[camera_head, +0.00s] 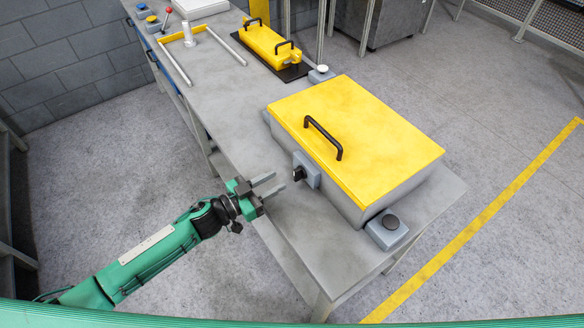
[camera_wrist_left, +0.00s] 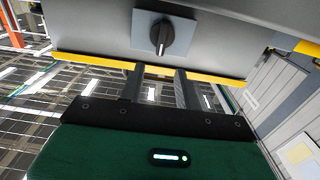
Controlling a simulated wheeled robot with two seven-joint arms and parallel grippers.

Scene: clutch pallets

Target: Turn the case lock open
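A grey case (camera_head: 395,200) with a yellow lid (camera_head: 355,130) and a black handle (camera_head: 323,138) stands on the grey table. The lid is down. The case lock is a black knob (camera_head: 298,173) on a grey-blue plate on the case's side facing my left arm. The knob also shows in the left wrist view (camera_wrist_left: 162,36), just beyond the fingertips and roughly lined up with the gap between them. My left gripper (camera_head: 279,181) is open and empty, a short way from the knob and not touching it. It also shows in the left wrist view (camera_wrist_left: 160,72). My right gripper is not in view.
A grey box with a black button (camera_head: 391,228) sits beside the case at the table's near corner. Another button box (camera_head: 320,74) stands behind the case. A yellow handled part (camera_head: 267,44) lies on a black plate farther back. The table (camera_head: 235,120) is bare left of the case.

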